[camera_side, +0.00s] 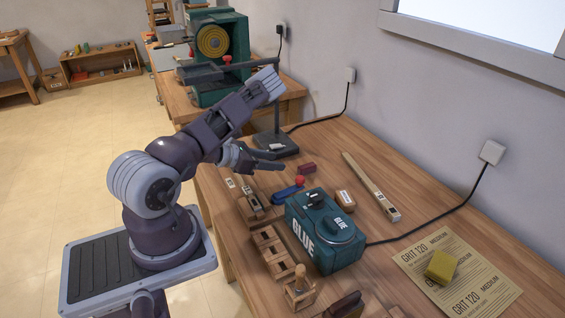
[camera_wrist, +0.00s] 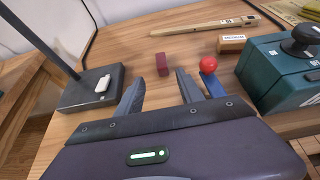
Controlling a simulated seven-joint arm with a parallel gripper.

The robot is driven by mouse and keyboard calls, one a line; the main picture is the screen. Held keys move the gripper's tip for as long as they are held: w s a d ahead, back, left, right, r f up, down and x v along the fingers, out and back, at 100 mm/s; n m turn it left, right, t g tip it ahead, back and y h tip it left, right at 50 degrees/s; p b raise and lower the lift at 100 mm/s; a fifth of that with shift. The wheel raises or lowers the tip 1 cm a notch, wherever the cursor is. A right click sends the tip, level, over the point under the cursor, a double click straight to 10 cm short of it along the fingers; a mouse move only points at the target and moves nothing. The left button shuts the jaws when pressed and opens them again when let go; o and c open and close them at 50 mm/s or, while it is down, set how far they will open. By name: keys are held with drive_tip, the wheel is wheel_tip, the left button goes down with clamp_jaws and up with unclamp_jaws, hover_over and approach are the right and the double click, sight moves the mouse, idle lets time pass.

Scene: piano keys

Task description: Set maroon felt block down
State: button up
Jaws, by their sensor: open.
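The maroon felt block (camera_side: 307,168) rests on the wooden bench, right of my gripper in the side view. In the wrist view the maroon felt block (camera_wrist: 162,64) stands on the bench just beyond the fingertips, lined up with the gap between them. My gripper (camera_side: 280,163) is low over the bench. In the wrist view my gripper (camera_wrist: 160,76) has its fingers apart, with only bare bench visible between them. The block appears clear of both fingers.
A blue tool with a red ball (camera_wrist: 208,65) lies close to the right finger. The teal glue box (camera_side: 325,232) stands nearer the side camera. A dark stand base (camera_wrist: 92,88) is at left. A wooden block (camera_side: 345,200) and a long wooden stick (camera_side: 371,187) lie to the right.

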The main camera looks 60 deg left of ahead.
drive_tip(key=w+a+r+n+g+y, duration=0.1)
drive_tip(key=w+r+n+y, duration=0.25)
drive_tip(key=r+n, duration=0.35)
drive_tip(key=w+a+r+n+y, duration=0.1)
drive_tip(key=w+r+n+y, duration=0.1)
drive_tip(key=w+r+n, duration=0.4)
drive_tip(key=s+d+r+n+g, duration=0.2)
drive_tip(key=s+d+r+n, duration=0.1)
drive_tip(key=d+r+n, duration=0.6)
drive_tip(key=s+d+r+n+g+h, duration=0.2)
drive_tip(key=s+d+n, duration=0.5)
drive_tip(key=s+d, duration=0.4)
drive_tip(key=s+d+r+n+g+h, duration=0.2)
drive_tip(key=s+d+n, duration=0.4)
drive_tip(key=s+d, duration=0.5)
drive_tip(key=shift+s+d+r+n+h, duration=0.15)
drive_tip(key=shift+s+r+n+h, duration=0.25)
drive_tip(key=shift+s+h, duration=0.6)
